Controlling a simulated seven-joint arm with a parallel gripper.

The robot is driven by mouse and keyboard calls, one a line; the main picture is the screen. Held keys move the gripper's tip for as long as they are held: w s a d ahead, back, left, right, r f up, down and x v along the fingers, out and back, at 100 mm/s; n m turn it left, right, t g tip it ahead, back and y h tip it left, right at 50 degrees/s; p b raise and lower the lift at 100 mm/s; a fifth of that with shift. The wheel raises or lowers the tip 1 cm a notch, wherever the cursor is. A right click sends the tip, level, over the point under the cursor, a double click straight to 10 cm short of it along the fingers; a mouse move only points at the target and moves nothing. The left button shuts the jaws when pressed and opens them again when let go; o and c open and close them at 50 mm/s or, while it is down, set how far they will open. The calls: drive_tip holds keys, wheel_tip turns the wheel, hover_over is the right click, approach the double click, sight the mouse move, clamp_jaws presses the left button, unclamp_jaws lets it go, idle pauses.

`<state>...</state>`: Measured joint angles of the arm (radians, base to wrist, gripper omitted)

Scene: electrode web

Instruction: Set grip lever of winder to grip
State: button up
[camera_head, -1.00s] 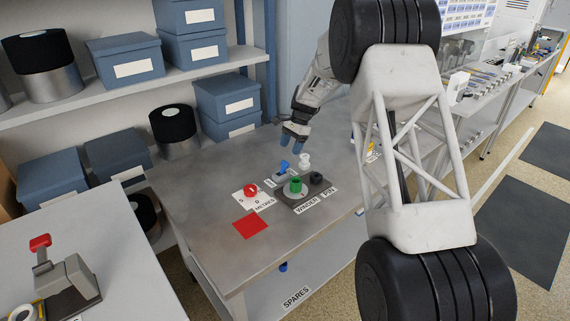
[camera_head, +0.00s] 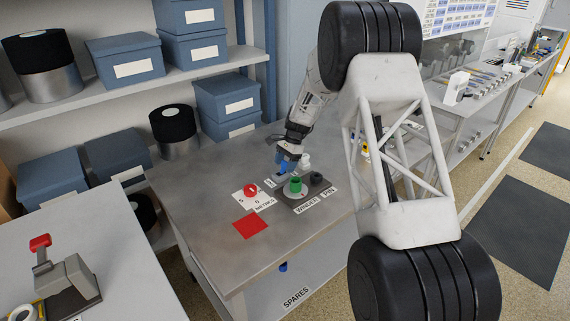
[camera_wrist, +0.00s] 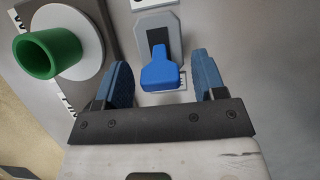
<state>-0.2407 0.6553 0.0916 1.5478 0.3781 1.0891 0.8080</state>
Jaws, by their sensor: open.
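The winder's grip lever (camera_wrist: 159,70) is a blue handle on a small grey plate (camera_wrist: 172,28), seen in the wrist view between and just beyond my two blue fingertips. My gripper (camera_wrist: 163,82) is open, with one finger on each side of the lever and a visible gap to both. In the head view my gripper (camera_head: 288,160) is over the lever and mostly hides it. The winder (camera_head: 300,199) is a dark base with a green spool core (camera_head: 296,186) on a pale disc, right beside the lever plate.
A white knob (camera_head: 304,161) and a black knob (camera_head: 316,178) stand close to the winder. A red dial (camera_head: 250,190) on a white plate and a red square (camera_head: 250,227) lie to the left. The table front (camera_head: 210,245) is bare.

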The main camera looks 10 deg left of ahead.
sight(280, 173)
drive_tip(key=shift+c, duration=0.2)
drive_tip(key=c, duration=0.9)
drive_tip(key=shift+s+a+r+t+h, duration=0.15)
drive_tip(key=shift+t+h, duration=0.15)
drive_tip(key=shift+s+a, duration=0.15)
drive_tip(key=t+h, duration=0.1)
drive_tip(key=s+a+t+h, duration=0.1)
drive_tip(key=shift+r+t+h, duration=0.15)
drive_tip(key=shift+t+h, duration=0.15)
drive_tip(key=shift+s+a+t+h, duration=0.3)
drive_tip(key=shift+t+h, duration=0.3)
drive_tip(key=shift+s+a+t+h, duration=0.25)
drive_tip(key=shift+a+t+h, duration=0.05)
drive_tip(key=shift+t+h, duration=0.3)
drive_tip(key=shift+s+a+f+t+h, duration=0.2)
drive_tip(key=shift+f+t+h, duration=0.1)
drive_tip(key=shift+t+h, duration=0.3)
